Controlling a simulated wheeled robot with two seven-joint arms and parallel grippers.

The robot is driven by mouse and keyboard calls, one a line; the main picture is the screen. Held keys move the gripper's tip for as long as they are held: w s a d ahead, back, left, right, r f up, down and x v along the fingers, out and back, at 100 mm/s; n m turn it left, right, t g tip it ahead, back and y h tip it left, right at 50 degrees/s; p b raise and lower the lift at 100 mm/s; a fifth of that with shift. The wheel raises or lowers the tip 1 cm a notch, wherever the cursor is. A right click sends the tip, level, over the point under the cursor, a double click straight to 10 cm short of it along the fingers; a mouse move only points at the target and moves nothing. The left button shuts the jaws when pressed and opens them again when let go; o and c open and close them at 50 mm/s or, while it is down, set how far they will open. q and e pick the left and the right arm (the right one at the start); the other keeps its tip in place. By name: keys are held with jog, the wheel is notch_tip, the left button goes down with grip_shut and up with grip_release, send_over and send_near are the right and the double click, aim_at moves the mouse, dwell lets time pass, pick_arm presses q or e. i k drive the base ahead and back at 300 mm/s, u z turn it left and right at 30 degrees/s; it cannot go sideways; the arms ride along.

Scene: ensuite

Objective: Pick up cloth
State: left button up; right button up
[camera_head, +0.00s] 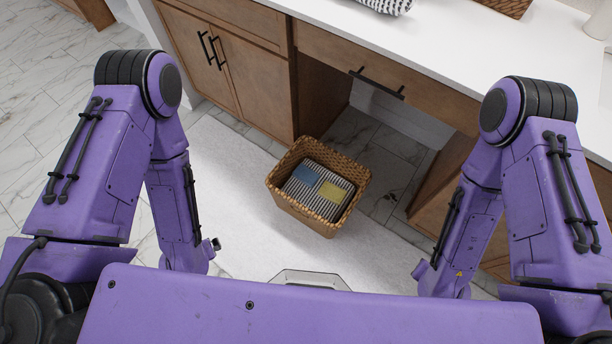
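A folded cloth (300,200) lies inside a woven wicker basket (329,229) on the floor in front of me. The cloth has dark and white stripes, with a blue patch and a yellow patch on top. It lies below the basket's rim; its underside is hidden, and I cannot tell if it is one cloth or several. My two arms hang on either side of the basket, with their lower ends well apart from it.
The basket stands on a pale rug (225,165) over marble tiles. Behind it are a wooden cabinet (235,70) with black handles and a drawer (350,55) above an open knee space. A rolled patterned towel (385,5) lies on the white counter (450,50).

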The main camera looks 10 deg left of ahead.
aim_at(335, 194)
jog(key=z, duration=1.75)
jog(key=k, duration=1)
jog(key=u, duration=0.5)
